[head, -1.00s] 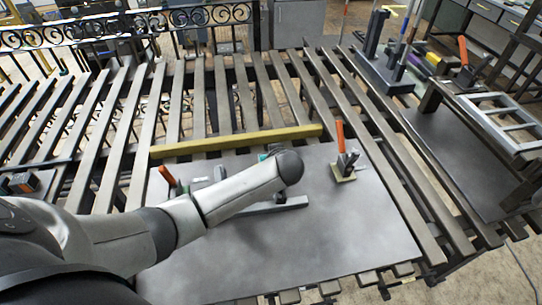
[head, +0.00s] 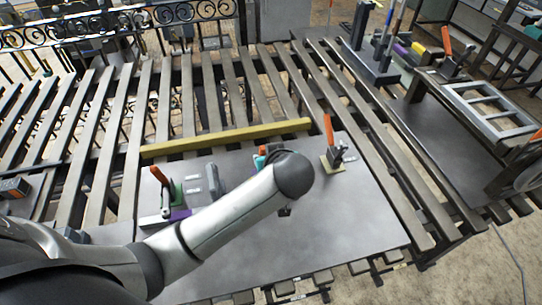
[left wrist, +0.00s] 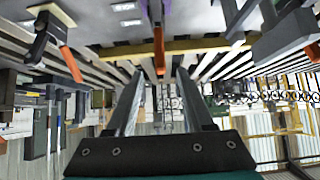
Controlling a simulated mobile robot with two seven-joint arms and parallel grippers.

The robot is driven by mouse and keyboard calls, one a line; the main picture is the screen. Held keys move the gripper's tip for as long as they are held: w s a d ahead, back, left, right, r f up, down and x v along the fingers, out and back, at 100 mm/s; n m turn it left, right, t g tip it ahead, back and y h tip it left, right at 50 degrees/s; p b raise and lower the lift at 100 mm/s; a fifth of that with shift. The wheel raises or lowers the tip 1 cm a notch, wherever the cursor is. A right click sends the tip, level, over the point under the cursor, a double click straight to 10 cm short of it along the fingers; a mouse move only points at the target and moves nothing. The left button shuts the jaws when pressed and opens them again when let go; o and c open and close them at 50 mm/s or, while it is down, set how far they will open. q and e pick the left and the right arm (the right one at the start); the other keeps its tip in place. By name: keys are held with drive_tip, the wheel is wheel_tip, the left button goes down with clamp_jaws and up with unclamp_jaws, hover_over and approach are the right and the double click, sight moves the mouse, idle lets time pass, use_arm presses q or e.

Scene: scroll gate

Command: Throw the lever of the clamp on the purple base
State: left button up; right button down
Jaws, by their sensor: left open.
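The clamp on the purple base (head: 180,214) stands at the left of the grey board, partly behind my left arm. Its orange lever (head: 160,176) sticks up and leans left, beside a green part. In the left wrist view, which is upside down, the orange lever (left wrist: 158,48) is in the centre with purple (left wrist: 140,16) behind it. My left gripper (left wrist: 161,74) is open, and the lever lines up between its two fingers without visible contact. In the head view my arm hides most of this gripper. My right gripper is not in view.
Another clamp on a yellow base (head: 333,160) with an orange lever stands right of my arm. A yellow bar (head: 228,138) lies along the board's far edge. A rack (head: 372,62) stands at the back right.

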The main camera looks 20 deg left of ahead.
use_arm(q)
drive_tip(key=v, duration=0.3)
drive_tip(key=shift+s+d+r, duration=0.1)
idle(0.5)
